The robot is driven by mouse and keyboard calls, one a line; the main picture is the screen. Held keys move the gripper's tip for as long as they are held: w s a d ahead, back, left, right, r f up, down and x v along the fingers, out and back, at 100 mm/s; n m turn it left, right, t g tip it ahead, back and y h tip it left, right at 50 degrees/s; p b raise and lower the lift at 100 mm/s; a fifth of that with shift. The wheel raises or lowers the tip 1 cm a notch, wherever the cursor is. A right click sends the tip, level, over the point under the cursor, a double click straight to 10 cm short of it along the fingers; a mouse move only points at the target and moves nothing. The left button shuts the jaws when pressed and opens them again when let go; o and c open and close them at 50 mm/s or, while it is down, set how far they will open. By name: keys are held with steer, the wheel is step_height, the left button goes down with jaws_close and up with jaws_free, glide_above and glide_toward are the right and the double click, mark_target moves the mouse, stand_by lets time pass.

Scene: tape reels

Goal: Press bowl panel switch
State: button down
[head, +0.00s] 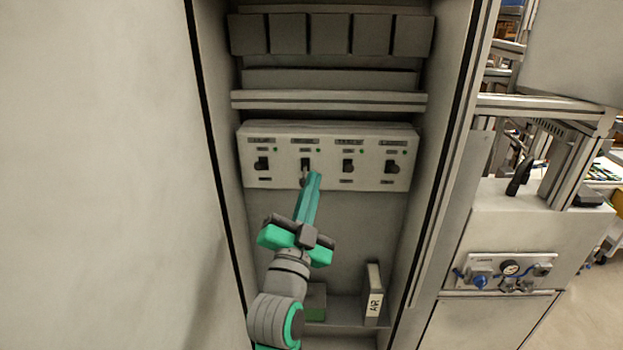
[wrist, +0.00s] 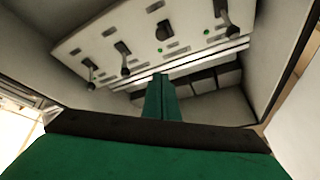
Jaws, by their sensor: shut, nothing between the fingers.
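A pale switch panel (head: 327,180) with a row of dark lever switches and small green lights is mounted inside the cabinet; it also shows in the wrist view (wrist: 140,35). The labels are too small to read, so I cannot tell which switch is the bowl one. My gripper (head: 314,176) is shut and empty, its teal fingers pointing up at the panel. In the head view its tips are just below and right of the second switch from the left (head: 306,164). Contact cannot be told. In the wrist view the fingertips (wrist: 160,77) appear apart from the levers.
Cabinet side walls stand close on both sides. A ledge (head: 328,101) and dark bins (head: 330,34) are above the panel. A binder (head: 373,294) and a green box (head: 316,302) stand on the lower shelf. A machine with a gauge (head: 510,268) is outside at right.

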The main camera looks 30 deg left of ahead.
steer(key=s+d+f, duration=0.1)
steer(key=s+f, duration=0.4)
steer(key=shift+f, duration=0.25)
steer(key=shift+w+d, duration=0.1)
steer(key=shift+d, duration=0.1)
stand_by(0.3)
steer(key=s+d+f+n+g+h, duration=0.1)
steer(key=s+d+f, duration=0.3)
steer(key=f, duration=0.5)
steer(key=s+d+f+n+g, duration=0.1)
steer(key=s+d+f+n, duration=0.1)
steer(key=d+f, duration=0.5)
steer(key=s+d+f+n+g+h, duration=0.15)
steer(key=d+f, duration=0.25)
steer(key=f, duration=0.6)
steer(key=s+d+f+g+h, duration=0.1)
steer(key=s+d+f, duration=0.2)
steer(key=s, duration=0.5)
steer(key=s+d+f+g+h, duration=0.1)
steer(key=s+d+f, duration=0.2)
steer(key=s+d, duration=0.2)
steer(key=s+d+f+g+h, duration=0.1)
steer(key=s+d, duration=0.4)
steer(key=s, duration=0.5)
steer(key=shift+s+f+m+h, duration=0.35)
steer(key=shift+f+h, duration=0.2)
steer(key=shift+f, duration=0.35)
